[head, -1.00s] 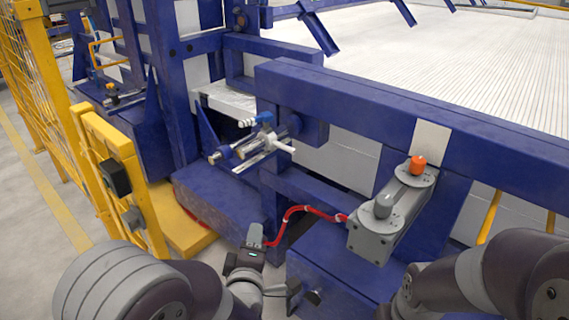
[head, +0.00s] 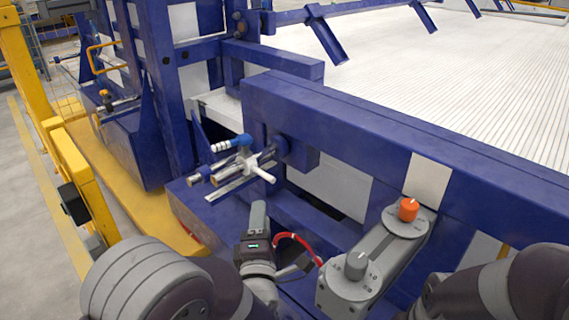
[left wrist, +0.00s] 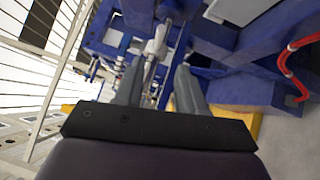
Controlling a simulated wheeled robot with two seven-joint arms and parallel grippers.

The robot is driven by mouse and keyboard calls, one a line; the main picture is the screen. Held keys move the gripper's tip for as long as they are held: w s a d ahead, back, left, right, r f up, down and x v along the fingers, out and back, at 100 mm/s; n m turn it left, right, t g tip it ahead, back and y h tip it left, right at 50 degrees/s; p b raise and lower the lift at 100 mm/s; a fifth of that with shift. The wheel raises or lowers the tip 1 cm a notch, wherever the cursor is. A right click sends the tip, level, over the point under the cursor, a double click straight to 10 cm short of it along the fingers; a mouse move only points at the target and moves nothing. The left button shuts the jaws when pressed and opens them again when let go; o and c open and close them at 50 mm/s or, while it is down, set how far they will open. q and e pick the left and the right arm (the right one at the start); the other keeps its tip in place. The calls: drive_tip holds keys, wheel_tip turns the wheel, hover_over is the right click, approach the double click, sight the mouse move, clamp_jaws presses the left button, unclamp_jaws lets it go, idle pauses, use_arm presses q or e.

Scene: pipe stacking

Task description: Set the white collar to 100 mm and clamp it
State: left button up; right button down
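The white collar (head: 258,168) with its pale handle sits on a metal rod that sticks out from the blue frame. A blue collar with a blue-and-white handle (head: 232,144) sits just behind it. My left gripper (head: 258,212) is below and in front of the white collar, apart from it and empty. In the left wrist view my two grey fingers (left wrist: 157,82) stand apart, with a bright metal rod and pale fitting (left wrist: 155,48) beyond them. I cannot read any scale or the clamp's state. My right arm shows at the right, but its gripper is out of view.
A grey box with an orange knob (head: 408,209) and a grey knob stands to the right; a red cable (head: 297,240) runs near my left gripper and also shows in the left wrist view (left wrist: 284,70). A long blue beam (head: 350,130) lies behind. A yellow post (head: 75,165) stands left.

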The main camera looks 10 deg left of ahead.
sight(263, 172)
use_arm(q)
drive_tip(key=w+b, duration=0.1)
drive_tip(key=w, duration=0.3)
drive_tip(key=w+a+r, duration=0.1)
drive_tip(key=w, duration=0.3)
drive_tip(key=w+b, duration=0.1)
drive_tip(key=w, duration=0.3)
drive_tip(key=shift+a+r+b, duration=0.25)
drive_tip(key=shift+r+b, duration=0.05)
drive_tip(key=shift+b, duration=0.05)
drive_tip(key=shift+w+r, duration=0.15)
drive_tip(key=shift+w, duration=0.2)
drive_tip(key=shift+c, duration=0.3)
clamp_jaws()
drive_tip(key=shift+f+b, duration=0.2)
drive_tip(key=shift+b, duration=0.2)
drive_tip(key=shift+w+d, duration=0.15)
drive_tip(key=shift+w, duration=0.05)
drive_tip(key=shift+r, duration=0.2)
drive_tip(key=shift+o, duration=0.3)
unclamp_jaws()
